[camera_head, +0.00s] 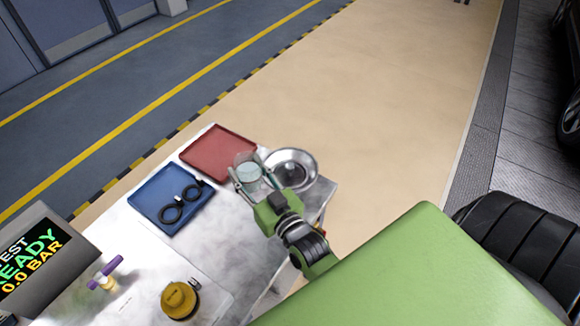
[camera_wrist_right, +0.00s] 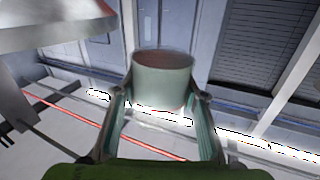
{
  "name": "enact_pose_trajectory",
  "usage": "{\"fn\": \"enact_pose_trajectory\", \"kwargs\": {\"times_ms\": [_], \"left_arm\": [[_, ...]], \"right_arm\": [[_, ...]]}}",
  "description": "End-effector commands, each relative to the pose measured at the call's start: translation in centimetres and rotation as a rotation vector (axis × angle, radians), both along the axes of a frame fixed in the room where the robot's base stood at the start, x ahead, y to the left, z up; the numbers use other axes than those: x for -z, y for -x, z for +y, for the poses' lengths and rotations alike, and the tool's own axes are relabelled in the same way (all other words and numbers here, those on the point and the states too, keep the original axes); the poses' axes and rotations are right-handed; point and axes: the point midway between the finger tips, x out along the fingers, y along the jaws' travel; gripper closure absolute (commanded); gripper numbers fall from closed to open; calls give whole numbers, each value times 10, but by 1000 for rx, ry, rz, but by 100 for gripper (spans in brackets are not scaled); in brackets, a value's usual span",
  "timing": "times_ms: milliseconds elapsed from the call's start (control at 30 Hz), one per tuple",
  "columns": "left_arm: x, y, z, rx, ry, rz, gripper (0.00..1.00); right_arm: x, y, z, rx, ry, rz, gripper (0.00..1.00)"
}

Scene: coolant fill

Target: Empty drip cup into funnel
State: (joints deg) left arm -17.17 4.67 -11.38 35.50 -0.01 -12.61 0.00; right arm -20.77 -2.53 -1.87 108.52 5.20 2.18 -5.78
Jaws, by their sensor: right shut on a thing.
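The drip cup (camera_head: 247,170) is a small pale translucent cup. My right gripper (camera_head: 249,173) is shut on it, with a finger on either side. In the right wrist view the cup (camera_wrist_right: 162,82) sits between the fingers of my gripper (camera_wrist_right: 160,100); its contents cannot be made out. The funnel (camera_head: 293,164) is a wide silvery metal bowl just right of the cup in the head view. A metal rim, likely the funnel's (camera_wrist_right: 55,28), fills the upper left of the wrist view. My left gripper is not in view.
A red tray (camera_head: 219,151) and a blue tray (camera_head: 158,203) with black rings (camera_head: 183,205) lie on the white table (camera_head: 225,235). A yellow cap (camera_head: 179,299), a small purple-topped bottle (camera_head: 104,274) and a display (camera_head: 33,262) reading READY are nearer. Open floor lies beyond.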

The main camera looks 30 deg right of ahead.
Motion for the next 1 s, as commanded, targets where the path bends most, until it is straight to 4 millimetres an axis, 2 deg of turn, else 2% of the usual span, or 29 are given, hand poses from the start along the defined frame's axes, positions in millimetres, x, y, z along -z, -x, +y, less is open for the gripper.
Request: {"fn": "enact_pose_trajectory", "kwargs": {"times_ms": [1000], "left_arm": [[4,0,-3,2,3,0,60]], "right_arm": [[-6,0,-8,0,-139,0,86]]}}
